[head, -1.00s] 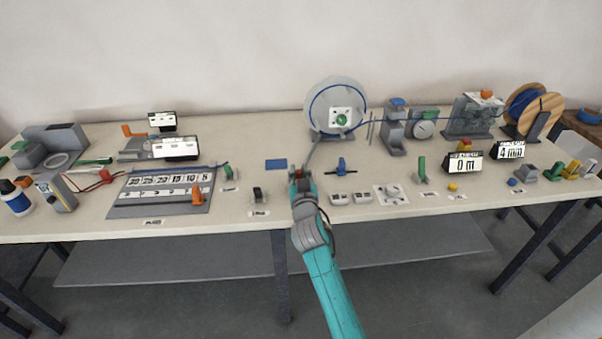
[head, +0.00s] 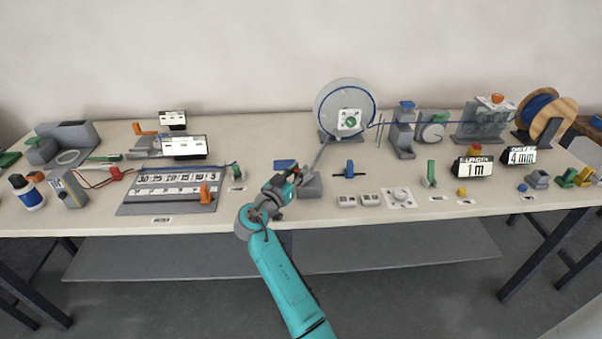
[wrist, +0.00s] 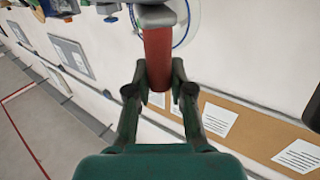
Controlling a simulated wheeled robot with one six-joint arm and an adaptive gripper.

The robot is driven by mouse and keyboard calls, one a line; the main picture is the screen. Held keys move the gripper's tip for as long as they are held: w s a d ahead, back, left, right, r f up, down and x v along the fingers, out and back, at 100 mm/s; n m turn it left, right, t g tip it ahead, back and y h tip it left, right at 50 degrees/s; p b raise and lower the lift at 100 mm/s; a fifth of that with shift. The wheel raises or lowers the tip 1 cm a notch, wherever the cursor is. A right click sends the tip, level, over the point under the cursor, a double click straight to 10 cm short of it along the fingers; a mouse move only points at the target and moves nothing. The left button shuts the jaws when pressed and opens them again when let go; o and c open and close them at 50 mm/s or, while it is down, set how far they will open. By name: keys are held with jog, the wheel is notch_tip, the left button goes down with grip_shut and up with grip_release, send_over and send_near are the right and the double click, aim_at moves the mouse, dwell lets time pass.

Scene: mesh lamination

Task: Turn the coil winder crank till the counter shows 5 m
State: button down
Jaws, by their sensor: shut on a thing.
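The coil winder is a pale disc (head: 345,93) with a blue cable ring at the back of the bench. Its grey crank arm (head: 321,155) slants down and left to my gripper (head: 295,174). In the wrist view the red crank handle (wrist: 158,58) stands between the two fingers of my gripper (wrist: 158,78), which is shut on it. The handle is mostly hidden in the head view. The length counter (head: 473,168) right of the winder reads 1 m.
A second display (head: 521,156) reads 4 mm. A wooden cable spool (head: 551,113) stands at the far right, its blue cable running to the winder. A blue-handled grey device (head: 405,130) stands right of the winder. A numbered board (head: 166,203) lies left of my arm.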

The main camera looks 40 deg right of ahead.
jog(key=shift+w+m+g+h, duration=0.3)
jog(key=shift+m+g, duration=0.3)
jog(key=shift+g, duration=0.35)
jog(key=shift+w+m+g+h, duration=0.2)
jog(key=shift+m+g, duration=0.4)
jog(key=shift+g, duration=0.4)
jog(key=shift+w+m+g+h, duration=0.2)
jog(key=shift+w+m+g, duration=0.15)
jog(key=shift+m+g, duration=0.45)
jog(key=shift+g, duration=0.25)
jog(key=shift+f, duration=0.1)
jog(key=c, duration=1)
grip_release()
jog(key=shift+a, duration=0.1)
jog(key=a, duration=1.1)
jog(key=shift+s+a, duration=0.3)
jog(key=shift+a, duration=0.05)
